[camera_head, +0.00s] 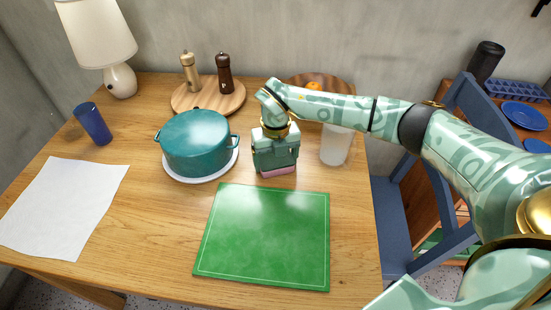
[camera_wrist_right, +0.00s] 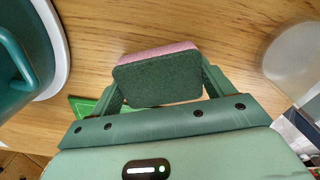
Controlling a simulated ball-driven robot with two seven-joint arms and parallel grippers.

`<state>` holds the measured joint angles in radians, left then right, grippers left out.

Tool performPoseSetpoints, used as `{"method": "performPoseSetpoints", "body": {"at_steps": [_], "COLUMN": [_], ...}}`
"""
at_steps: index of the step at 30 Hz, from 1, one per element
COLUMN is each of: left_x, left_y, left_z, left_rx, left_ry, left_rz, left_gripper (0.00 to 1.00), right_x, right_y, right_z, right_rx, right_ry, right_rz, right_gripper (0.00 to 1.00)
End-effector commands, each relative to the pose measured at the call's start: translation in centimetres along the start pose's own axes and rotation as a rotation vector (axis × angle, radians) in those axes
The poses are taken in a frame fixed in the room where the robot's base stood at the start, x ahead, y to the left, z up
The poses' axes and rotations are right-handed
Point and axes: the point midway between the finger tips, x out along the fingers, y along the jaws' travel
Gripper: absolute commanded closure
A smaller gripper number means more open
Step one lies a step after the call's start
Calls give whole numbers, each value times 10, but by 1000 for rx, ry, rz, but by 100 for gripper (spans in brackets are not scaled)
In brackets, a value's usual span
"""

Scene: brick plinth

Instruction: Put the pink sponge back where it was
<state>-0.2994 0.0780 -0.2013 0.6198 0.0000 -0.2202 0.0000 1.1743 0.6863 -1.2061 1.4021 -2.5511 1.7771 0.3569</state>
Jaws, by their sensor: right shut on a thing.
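The pink sponge (camera_head: 278,172) shows as a thin pink strip below my right gripper (camera_head: 276,168) in the head view. In the right wrist view the sponge (camera_wrist_right: 158,76) shows a dark green scouring face and a pink edge. The fingers of my right gripper (camera_wrist_right: 160,88) are shut on its two sides. The gripper points down over the wooden table, between the teal pot and the white cup, behind the green mat. I cannot tell whether the sponge touches the table. My left gripper is not in view.
A teal pot (camera_head: 194,142) on a white plate stands left of the gripper. A whitish cup (camera_head: 336,144) stands close on the right. A green mat (camera_head: 265,240) lies bare in front. A round board (camera_head: 208,96) with two mills stands behind. A blue chair (camera_head: 400,220) is right of the table.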

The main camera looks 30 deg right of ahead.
Motion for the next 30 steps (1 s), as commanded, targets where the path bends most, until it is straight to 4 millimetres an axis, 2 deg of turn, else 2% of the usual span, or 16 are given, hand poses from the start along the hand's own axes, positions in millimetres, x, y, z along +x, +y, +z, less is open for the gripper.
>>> {"method": "performPoseSetpoints", "body": {"at_steps": [1, 3, 11, 14, 24, 30], "left_x": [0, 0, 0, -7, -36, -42], "left_y": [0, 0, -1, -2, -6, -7], "left_z": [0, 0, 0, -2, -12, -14], "left_rx": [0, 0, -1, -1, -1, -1], "left_ry": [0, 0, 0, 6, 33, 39], "left_rz": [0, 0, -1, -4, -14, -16], "left_gripper": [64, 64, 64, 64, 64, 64], "right_x": [2, 1, -2, -17, -97, -120], "right_y": [0, 0, 0, 0, 0, 0], "right_z": [0, 0, 0, 0, 0, 0], "right_rx": [0, 0, 0, 0, -1, 0], "right_ry": [1, 1, 0, -4, -6, -2], "right_rz": [-1, 0, 0, 0, 1, 0], "right_gripper": [17, 0, 0, 0, 0, 0]}}
